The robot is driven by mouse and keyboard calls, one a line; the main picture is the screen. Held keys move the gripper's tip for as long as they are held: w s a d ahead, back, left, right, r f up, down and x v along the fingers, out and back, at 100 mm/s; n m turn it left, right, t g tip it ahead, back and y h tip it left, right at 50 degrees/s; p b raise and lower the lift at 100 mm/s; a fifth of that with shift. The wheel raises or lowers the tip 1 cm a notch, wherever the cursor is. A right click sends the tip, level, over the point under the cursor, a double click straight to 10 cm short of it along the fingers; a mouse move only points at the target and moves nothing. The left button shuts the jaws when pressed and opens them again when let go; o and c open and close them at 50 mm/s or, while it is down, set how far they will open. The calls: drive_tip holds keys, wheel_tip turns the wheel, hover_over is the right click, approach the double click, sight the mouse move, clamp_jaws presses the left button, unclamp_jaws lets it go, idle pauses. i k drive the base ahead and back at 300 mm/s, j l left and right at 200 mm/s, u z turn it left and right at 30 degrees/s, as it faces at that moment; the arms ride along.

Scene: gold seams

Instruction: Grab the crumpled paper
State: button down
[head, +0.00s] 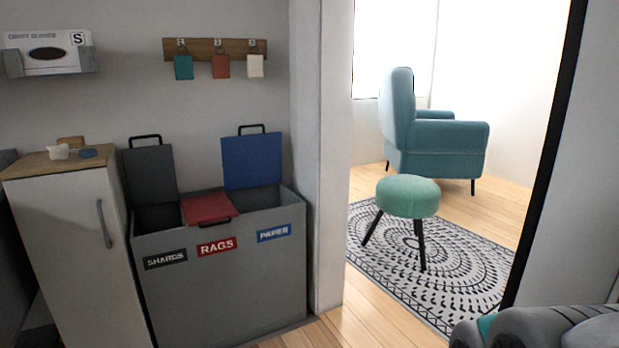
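I cannot make out a clear crumpled paper in the head view. A small whitish object (58,151) sits on the wooden top of the white cabinet at the left; it is too small to tell whether it is paper or a cup. The grey sorting bin (215,290) has three labelled compartments. The SHARDS lid (150,175) and the blue PAPER lid (252,160) stand open, and the red RAGS lid (207,208) is down. The inside of the PAPER compartment is mostly hidden. Grey parts of my arm show at the bottom right; my gripper's fingers are not visible.
Key tags hang on a wooden rack (214,48). Through the doorway are a teal armchair (440,140), a green stool (407,196) and a patterned rug (455,270).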

sight(60, 152)
drive_tip(key=u, duration=1.65)
